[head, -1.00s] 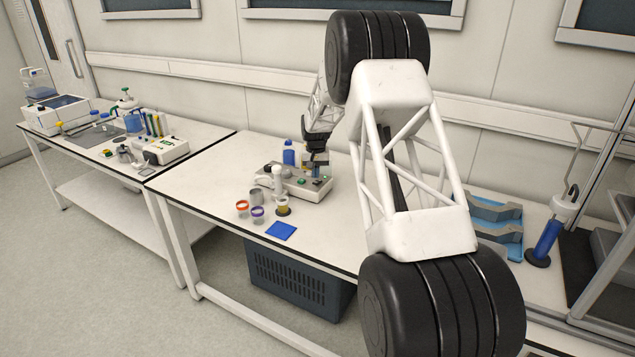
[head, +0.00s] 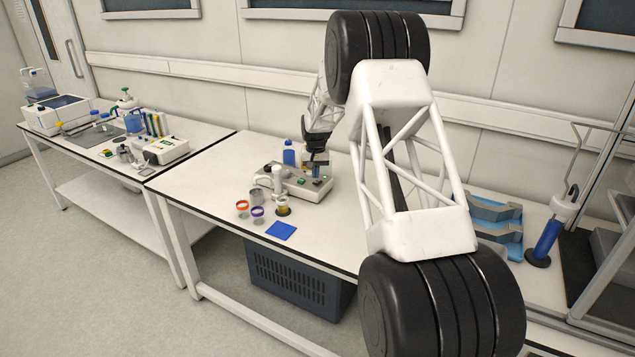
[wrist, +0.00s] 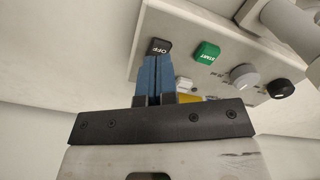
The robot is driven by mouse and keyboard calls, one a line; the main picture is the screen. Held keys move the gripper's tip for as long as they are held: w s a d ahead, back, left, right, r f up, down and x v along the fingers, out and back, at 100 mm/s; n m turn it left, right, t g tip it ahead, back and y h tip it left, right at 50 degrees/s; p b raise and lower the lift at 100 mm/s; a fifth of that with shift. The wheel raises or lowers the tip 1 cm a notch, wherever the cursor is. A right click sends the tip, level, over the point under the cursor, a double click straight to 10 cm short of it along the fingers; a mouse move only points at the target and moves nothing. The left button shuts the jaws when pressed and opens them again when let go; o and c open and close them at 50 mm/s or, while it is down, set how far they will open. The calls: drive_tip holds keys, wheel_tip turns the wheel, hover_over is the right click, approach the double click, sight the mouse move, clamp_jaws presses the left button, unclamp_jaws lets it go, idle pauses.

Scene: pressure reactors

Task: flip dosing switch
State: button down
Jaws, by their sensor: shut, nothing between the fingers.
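A grey-white control unit (head: 318,191) stands on the middle table; its sloped panel fills the upper right of the wrist view (wrist: 225,35). The panel carries a black switch (wrist: 160,46) marked OFF, a green START button (wrist: 208,51), a grey knob (wrist: 243,75) and a black knob (wrist: 280,89). A small white switch or label (wrist: 184,84) sits right beside the fingers, partly hidden; its text is unreadable. My gripper (wrist: 153,62) has its blue fingers shut, with tips at the lower edge of the OFF switch. I cannot tell if they touch. It also shows over the unit in the head view (head: 317,169).
A blue-capped bottle (head: 289,154) stands behind the unit. In front are small ring-topped cups (head: 257,216) and a blue square (head: 281,230). A blue tray (head: 500,240) with grey parts lies to the right. The table's left part is clear.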

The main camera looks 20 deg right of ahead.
sight(316, 182)
drive_tip(key=shift+f, duration=1.3)
idle(1.4)
drive_tip(key=shift+r, duration=3.5)
drive_tip(key=shift+r, duration=0.1)
